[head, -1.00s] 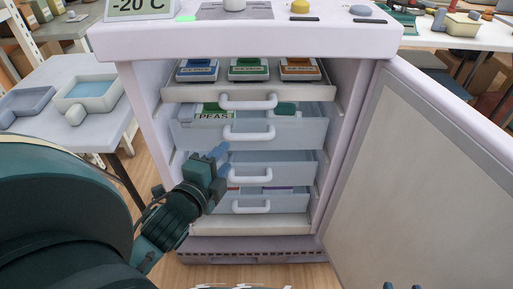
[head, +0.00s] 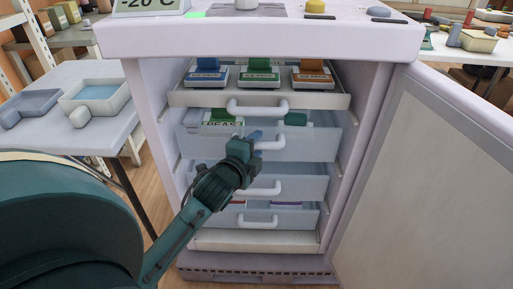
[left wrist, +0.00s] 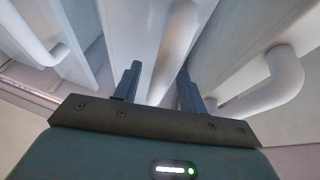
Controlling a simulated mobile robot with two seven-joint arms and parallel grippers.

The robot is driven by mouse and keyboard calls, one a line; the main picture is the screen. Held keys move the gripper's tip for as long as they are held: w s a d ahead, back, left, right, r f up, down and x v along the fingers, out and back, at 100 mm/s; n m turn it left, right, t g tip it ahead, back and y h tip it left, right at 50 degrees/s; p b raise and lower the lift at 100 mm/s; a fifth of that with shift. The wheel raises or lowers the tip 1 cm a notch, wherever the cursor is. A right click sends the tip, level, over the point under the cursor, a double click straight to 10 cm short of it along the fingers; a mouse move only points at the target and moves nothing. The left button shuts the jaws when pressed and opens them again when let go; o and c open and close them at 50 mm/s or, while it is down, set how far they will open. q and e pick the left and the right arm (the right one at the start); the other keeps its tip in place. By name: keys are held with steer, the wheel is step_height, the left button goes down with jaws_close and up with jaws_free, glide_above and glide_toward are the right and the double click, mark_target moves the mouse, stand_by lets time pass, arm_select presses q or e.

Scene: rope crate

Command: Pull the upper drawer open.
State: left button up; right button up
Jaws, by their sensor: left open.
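The upper drawer (head: 315,144) is a pale translucent bin below the ice-pack tray in the open freezer. A bag of peas (head: 222,122) shows above its front. Its white handle (head: 272,145) is partly hidden by my left gripper (head: 254,138), which is open in front of it. In the left wrist view, the left gripper's two dark fingers (left wrist: 158,86) stand apart, with a white handle bar (left wrist: 177,45) running between them. I cannot tell whether they touch it. My right gripper is out of view.
The ice-pack tray (head: 190,98) sits just above, with its own handle (head: 258,108). Lower drawers have handles (head: 258,223) below. The freezer door (head: 420,180) stands open at right. A side table (head: 60,135) with bins is at left.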

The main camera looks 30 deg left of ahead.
arm_select(q)
steer(key=shift+w+f, duration=0.1)
steer(key=shift+w, duration=0.35)
jaws_close()
stand_by(0.4)
